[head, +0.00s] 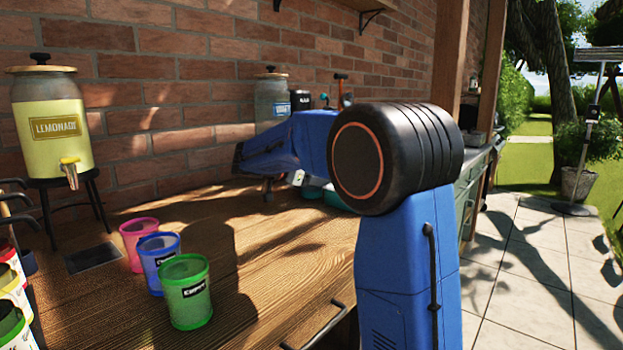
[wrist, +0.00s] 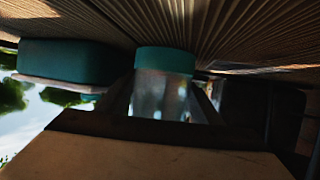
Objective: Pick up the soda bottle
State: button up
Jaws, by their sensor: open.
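No soda bottle can be made out for certain in either view. In the wrist view, a clear, blurred container with a teal end (wrist: 163,62) stands between the fingers of my gripper (wrist: 164,98). I cannot tell whether it is the soda bottle. The gripper is open around it, and contact is not clear. The wrist picture looks upside down, with the wooden table top (wrist: 240,30) above. In the head view, my blue arm hides most of the area around the gripper.
A lemonade dispenser (head: 55,130), a pink cup (head: 138,232), a blue cup (head: 157,250) and a green cup (head: 186,305) stand on the left. A second dispenser (head: 270,98) stands behind my arm. A dark teal box-like object (wrist: 65,60) is beside the container.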

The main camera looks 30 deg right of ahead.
jog(key=c, duration=1.2)
jog(key=shift+r, duration=0.15)
